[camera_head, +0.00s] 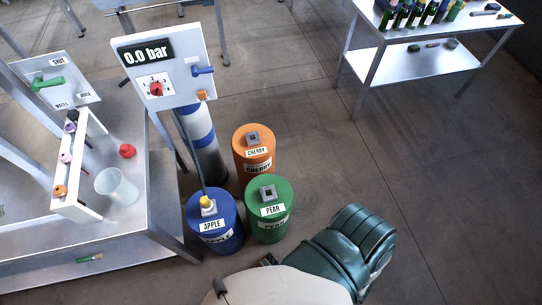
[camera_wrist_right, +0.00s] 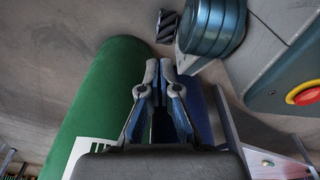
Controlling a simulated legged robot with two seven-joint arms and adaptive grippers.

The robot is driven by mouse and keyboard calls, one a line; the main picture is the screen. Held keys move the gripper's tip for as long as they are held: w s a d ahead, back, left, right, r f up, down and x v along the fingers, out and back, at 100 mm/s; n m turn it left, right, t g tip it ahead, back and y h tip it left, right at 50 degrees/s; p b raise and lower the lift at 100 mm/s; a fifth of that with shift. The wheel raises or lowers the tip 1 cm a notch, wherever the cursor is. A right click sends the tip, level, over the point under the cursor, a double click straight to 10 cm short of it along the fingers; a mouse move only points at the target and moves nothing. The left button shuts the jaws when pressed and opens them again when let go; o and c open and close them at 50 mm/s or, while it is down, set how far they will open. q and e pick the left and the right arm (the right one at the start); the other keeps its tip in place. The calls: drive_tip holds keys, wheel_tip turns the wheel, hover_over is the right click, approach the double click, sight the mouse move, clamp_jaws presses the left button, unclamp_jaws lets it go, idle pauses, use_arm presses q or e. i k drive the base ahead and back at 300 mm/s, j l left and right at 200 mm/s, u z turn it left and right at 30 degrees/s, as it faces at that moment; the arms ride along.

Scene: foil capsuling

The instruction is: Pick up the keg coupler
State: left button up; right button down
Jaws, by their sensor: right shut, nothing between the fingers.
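The keg coupler (camera_head: 207,205), with a yellow top and a pale body, sits on top of the blue APPLE keg (camera_head: 229,233). A thin dark hose runs up from it toward the pressure panel. In the right wrist view, my right gripper (camera_wrist_right: 158,72) is shut and empty, its fingertips together. A green keg (camera_wrist_right: 97,88) lies close to its left there, and a blue surface shows behind the fingers. The coupler cannot be made out in that view. My left gripper is not in view.
The green PEAR keg (camera_head: 283,220) and orange CHERRY keg (camera_head: 262,163) stand beside the blue one. A pressure panel (camera_head: 186,60) reading 0.0 bar rises behind. A metal table (camera_head: 140,225) is at left. Floor at right is clear up to the bottle table (camera_head: 412,62).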

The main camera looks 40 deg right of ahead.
sight(207, 206)
drive_tip(key=k+l+z, duration=0.15)
drive_tip(key=k+z, duration=0.25)
drive_tip(key=k+l+z, duration=0.25)
drive_tip(key=k+z, duration=0.15)
